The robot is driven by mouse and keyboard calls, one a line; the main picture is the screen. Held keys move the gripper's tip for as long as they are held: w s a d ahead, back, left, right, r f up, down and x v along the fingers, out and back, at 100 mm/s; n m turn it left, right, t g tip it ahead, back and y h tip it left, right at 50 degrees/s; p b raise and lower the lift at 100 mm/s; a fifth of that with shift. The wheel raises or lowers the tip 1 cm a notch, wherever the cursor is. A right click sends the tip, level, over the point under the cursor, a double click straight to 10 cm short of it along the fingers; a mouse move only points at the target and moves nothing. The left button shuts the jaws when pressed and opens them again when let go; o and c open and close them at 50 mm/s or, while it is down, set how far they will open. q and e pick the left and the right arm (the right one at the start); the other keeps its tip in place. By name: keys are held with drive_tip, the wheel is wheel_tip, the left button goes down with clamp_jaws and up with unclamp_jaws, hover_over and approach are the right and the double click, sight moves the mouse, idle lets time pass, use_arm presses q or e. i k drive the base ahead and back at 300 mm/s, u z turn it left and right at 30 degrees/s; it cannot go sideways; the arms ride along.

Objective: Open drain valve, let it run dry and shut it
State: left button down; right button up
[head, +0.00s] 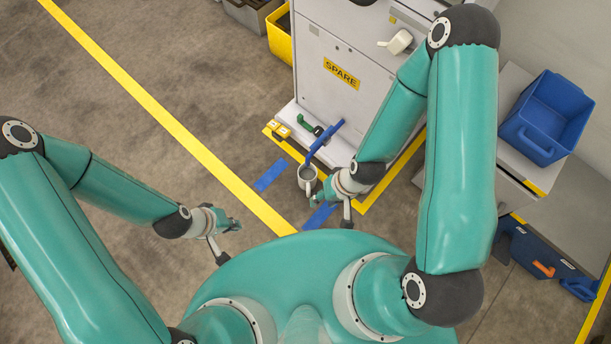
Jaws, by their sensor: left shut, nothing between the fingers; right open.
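The white machine (325,60) with a yellow SPARE label stands at the top centre. At its foot are a green lever (305,123) and a blue hose or spout (325,138) that slants down toward a light-coloured jug (307,173) on the floor. I cannot tell which way the valve is set or whether liquid runs. The jug's inside looks grey. My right gripper (317,200) is open, low and just below the jug in the picture; I cannot tell if it touches it. My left gripper (235,225) is shut and empty, left of the jug and apart from it.
Blue floor marks (271,175) and yellow floor lines (165,118) lie around the jug. Small yellow blocks (280,130) sit on the machine's base ledge. A blue bin (545,118) stands on a cabinet at right. The floor at left is clear.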

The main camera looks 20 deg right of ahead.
sight(325, 136)
drive_tip(key=u, duration=0.05)
drive_tip(key=k, duration=2.25)
drive_tip(key=u, duration=0.65)
drive_tip(key=i, duration=0.95)
drive_tip(key=z, duration=0.05)
